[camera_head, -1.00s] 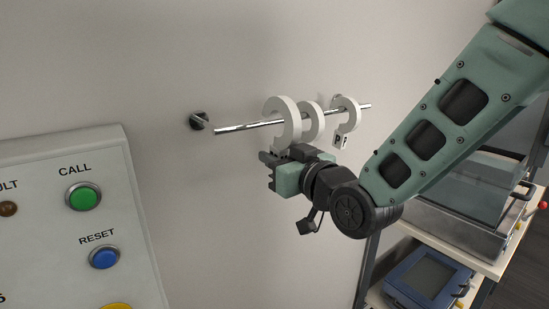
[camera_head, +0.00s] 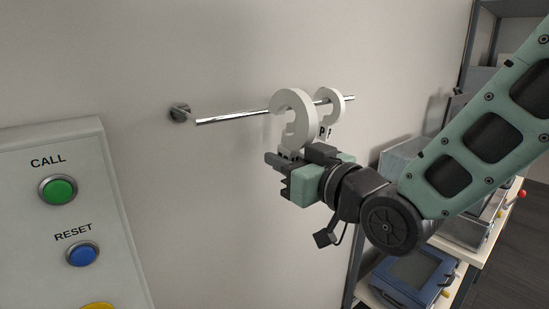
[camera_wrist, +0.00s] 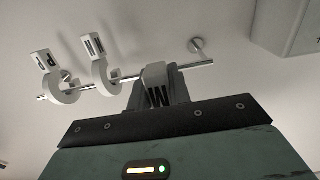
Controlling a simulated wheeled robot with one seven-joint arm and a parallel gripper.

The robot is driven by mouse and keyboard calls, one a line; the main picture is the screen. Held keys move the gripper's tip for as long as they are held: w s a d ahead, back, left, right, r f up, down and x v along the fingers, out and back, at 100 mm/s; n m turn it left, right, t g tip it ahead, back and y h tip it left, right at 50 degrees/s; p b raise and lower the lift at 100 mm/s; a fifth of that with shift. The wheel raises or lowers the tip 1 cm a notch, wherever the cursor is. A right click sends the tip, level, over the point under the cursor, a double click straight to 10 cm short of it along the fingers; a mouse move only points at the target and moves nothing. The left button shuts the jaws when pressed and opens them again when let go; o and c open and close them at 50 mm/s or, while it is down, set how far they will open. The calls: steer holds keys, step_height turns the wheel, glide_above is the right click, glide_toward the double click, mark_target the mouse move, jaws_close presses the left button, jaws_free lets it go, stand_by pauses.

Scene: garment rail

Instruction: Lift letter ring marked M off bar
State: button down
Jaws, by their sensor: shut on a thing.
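My gripper (camera_head: 290,158) is shut on the stem of a white hook-shaped ring (camera_head: 292,93) at the bar. In the wrist view this held ring shows a dark letter that reads as M (camera_wrist: 157,95). The chrome bar (camera_head: 232,117) runs behind the held ring; I cannot tell if the ring still hooks around it. A second white ring marked P (camera_head: 338,97) hangs farther along the bar. The wrist view also shows the P ring (camera_wrist: 43,62) at the left and another lettered ring (camera_wrist: 93,45) between it and my gripper, its letter unclear.
The bar's round wall mount (camera_head: 179,113) is at its left. A control panel (camera_head: 95,185) with a green CALL and a blue RESET button stands at the lower left. A shelf (camera_head: 470,235) with equipment is at the right.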

steer(key=shift+s+d+f+b, duration=0.15)
steer(key=shift+s+d+b, duration=0.15)
steer(key=shift+b, duration=0.35)
steer(key=shift+b+v, duration=1.95)
steer(key=shift+b, duration=0.85)
